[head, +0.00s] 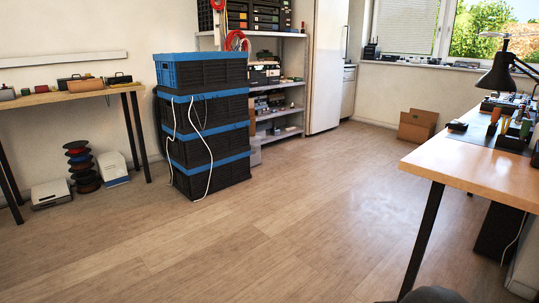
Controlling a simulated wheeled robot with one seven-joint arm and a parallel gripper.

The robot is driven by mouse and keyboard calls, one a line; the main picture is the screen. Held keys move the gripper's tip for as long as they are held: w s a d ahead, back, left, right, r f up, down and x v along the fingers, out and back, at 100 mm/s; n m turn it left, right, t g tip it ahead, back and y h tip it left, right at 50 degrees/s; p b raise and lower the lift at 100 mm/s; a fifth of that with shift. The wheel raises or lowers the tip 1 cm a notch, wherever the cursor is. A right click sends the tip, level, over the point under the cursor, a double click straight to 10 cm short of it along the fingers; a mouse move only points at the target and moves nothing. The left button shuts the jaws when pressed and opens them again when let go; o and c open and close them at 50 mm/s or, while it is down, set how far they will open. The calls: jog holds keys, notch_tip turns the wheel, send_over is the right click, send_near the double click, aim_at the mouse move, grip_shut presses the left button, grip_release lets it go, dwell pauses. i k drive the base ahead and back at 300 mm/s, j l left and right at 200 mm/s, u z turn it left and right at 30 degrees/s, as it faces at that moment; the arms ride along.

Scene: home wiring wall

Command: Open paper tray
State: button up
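I cannot pick out a paper tray for certain in the head view. A low white box-like device (52,193) with a darker front lies on the floor at the left, under the wooden table. A second white box (112,168) leans beside it. A dark device with a light part (264,74) sits on the metal shelf. All are too small to tell whether any has a tray. My gripper is not in view.
Stacked black and blue crates (205,122) with hanging white cables stand left of centre. A wooden table (85,93) is at the left, a workbench (475,171) with a lamp at the right. A cardboard box (417,126) lies at the back. The middle floor is clear.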

aim_at(252, 81)
jog(key=i, duration=4)
jog(key=i+j, duration=0.1)
jog(key=i, duration=1.9)
jog(key=i+z, duration=0.2)
jog(key=i, duration=0.55)
